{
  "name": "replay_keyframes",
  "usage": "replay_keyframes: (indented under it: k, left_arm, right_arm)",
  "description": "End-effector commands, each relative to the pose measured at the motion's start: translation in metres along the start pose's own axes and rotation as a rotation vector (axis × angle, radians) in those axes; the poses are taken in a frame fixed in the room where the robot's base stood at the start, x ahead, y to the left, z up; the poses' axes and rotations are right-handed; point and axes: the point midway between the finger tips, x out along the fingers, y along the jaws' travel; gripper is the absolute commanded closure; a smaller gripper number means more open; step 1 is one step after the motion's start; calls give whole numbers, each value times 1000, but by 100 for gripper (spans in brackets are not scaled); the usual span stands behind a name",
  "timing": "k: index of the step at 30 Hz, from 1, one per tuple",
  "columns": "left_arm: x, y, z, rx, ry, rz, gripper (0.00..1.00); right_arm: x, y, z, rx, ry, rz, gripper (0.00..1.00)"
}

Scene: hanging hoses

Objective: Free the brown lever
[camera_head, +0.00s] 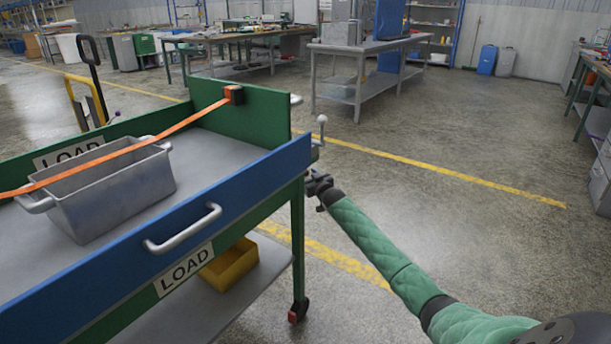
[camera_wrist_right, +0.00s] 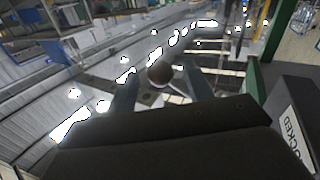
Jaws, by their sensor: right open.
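A lever with a round knob (camera_head: 321,119) stands upright at the right end of the cart (camera_head: 230,185). The knob looks pale in the head view and dark brownish in the right wrist view (camera_wrist_right: 159,74). My right gripper (camera_head: 318,181) is by the cart's right end, below the knob. In the right wrist view, the open fingers (camera_wrist_right: 158,88) show on either side of the knob, apart from it; the depth between them is unclear. A grey housing with a partly seen "LOCKED" label (camera_wrist_right: 291,130) is at the right there. My left gripper is not in view.
A blue front panel with a grey handle (camera_head: 183,228) faces me. The floor (camera_head: 430,215) right of the cart is clear.

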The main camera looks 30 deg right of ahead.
Motion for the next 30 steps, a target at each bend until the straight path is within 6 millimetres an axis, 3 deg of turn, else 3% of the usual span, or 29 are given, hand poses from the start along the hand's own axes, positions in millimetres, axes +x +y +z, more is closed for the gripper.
replay_keyframes:
  k: [9, 20, 27, 28, 30]
  left_arm:
    - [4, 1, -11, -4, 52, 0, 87]
    - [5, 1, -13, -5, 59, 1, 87]
    - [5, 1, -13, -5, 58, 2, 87]
    - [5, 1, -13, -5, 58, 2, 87]
    - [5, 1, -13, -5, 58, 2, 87]
  right_arm:
    - [23, 0, 0, 0, 0, 0, 48]
    - [25, 0, 0, 0, -1, 0, 48]
    - [25, 0, 0, 0, -1, 1, 96]
    - [25, 0, 0, 0, 0, 1, 100]
    - [25, 0, 0, 0, 0, 1, 100]
